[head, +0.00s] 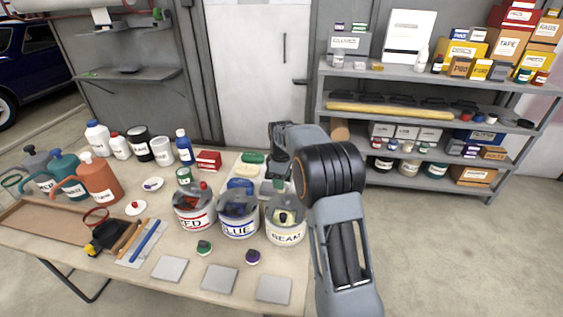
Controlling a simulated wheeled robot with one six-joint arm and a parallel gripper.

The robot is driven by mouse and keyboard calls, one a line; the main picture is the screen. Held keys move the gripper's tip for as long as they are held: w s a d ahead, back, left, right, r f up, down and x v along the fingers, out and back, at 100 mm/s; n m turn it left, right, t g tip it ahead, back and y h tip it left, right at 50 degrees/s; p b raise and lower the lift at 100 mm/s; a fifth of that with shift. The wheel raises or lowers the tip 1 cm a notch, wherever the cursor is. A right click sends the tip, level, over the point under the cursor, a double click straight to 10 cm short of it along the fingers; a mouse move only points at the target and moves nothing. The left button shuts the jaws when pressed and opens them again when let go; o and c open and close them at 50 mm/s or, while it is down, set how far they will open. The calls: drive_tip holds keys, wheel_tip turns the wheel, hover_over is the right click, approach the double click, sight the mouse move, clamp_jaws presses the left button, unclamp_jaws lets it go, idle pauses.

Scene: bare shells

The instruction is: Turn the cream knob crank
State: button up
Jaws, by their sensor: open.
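Three round tubs stand in a row on the table, with labels that read as red (194,222), blue (239,229) and cream (286,236); the first letter of the cream label is cut off. A small pale yellow piece (285,217) shows in the cream tub's dark top. I cannot tell whether it is the cream knob crank. My gripper (275,182) is open and points down behind the cream tub, apart from its front. My wrist and the small size hide the exact fingertip position and whether they touch anything.
Grey square tiles (220,278) lie in front, with a green knob (204,247) and a purple one (252,257). A loaded shelf (420,89) stands back right.

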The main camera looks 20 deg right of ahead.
wheel_tip(320, 180, up, 10)
drive_tip(key=shift+r, duration=0.15)
idle(0.7)
drive_tip(key=s+a+m+t, duration=0.1)
drive_tip(key=s+a+m, duration=0.1)
drive_tip(key=s, duration=0.7)
drive_tip(key=s+a+f+m+t, duration=0.1)
drive_tip(key=s+a+m, duration=0.1)
drive_tip(key=s+m, duration=0.3)
drive_tip(key=s+a+f+m+t, duration=0.1)
drive_tip(key=s+a+m, duration=0.1)
drive_tip(key=s, duration=1.1)
drive_tip(key=shift+s+a+m+t, duration=0.2)
drive_tip(key=shift+s+m+t, duration=0.2)
drive_tip(key=shift+m, duration=0.5)
